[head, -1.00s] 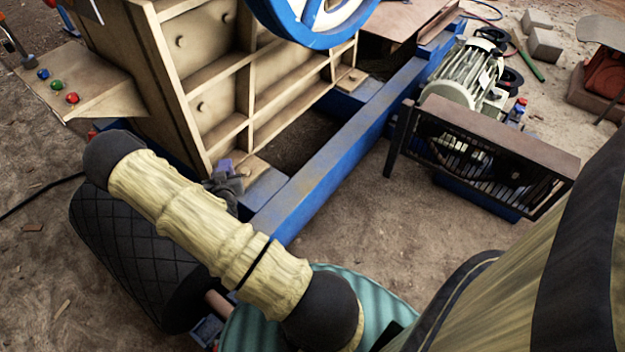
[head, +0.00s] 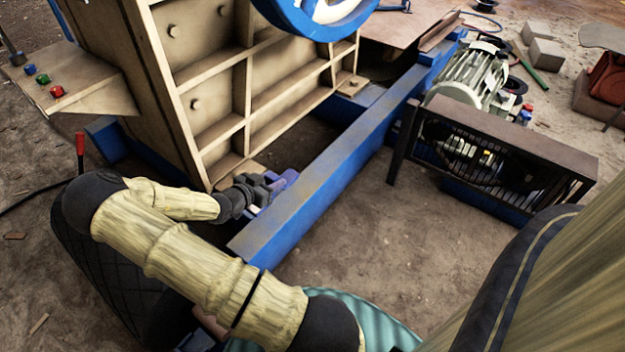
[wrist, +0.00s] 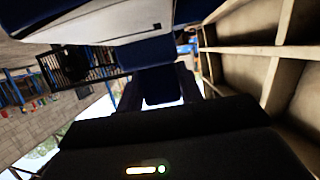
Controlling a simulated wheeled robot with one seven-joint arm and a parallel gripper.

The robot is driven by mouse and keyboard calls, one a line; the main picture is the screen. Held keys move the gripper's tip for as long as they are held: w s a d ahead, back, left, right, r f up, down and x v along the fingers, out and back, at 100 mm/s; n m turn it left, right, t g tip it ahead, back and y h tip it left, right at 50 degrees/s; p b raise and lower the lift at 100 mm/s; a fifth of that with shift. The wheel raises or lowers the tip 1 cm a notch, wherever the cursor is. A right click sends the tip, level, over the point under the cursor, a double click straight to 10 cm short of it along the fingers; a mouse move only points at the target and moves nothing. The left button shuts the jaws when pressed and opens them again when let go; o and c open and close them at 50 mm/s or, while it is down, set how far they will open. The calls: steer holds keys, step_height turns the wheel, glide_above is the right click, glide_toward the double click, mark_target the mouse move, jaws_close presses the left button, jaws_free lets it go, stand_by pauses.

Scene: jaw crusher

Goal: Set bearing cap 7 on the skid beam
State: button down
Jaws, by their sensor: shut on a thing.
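My gripper (head: 266,190) is shut on a small blue-violet piece (head: 287,179), which I take to be bearing cap 7; no number shows on it. The skid beam (head: 335,180) is the long blue beam running from lower middle to upper right. The held piece is close to the beam's left side near its near end; I cannot tell whether they touch. In the wrist view, a dark blue block (wrist: 158,90) shows between my two dark fingers (wrist: 160,92). The cap's underside is hidden.
The ribbed cream crusher body (head: 205,75) stands just left of my gripper. A dark guard frame (head: 500,150) and a pale green motor (head: 468,75) stand right of the beam. A control shelf with coloured buttons (head: 70,90) juts out at left. Bare ground lies right of the beam.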

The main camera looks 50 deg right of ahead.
steer(key=b, duration=0.4)
glide_above(277, 213)
step_height(277, 213, down, 6)
steer(key=shift+w+f+b, duration=0.1)
steer(key=shift+f+b, duration=1.2)
steer(key=shift+f, duration=0.6)
steer(key=shift+f, duration=0.2)
steer(key=c, duration=0.9)
jaws_free()
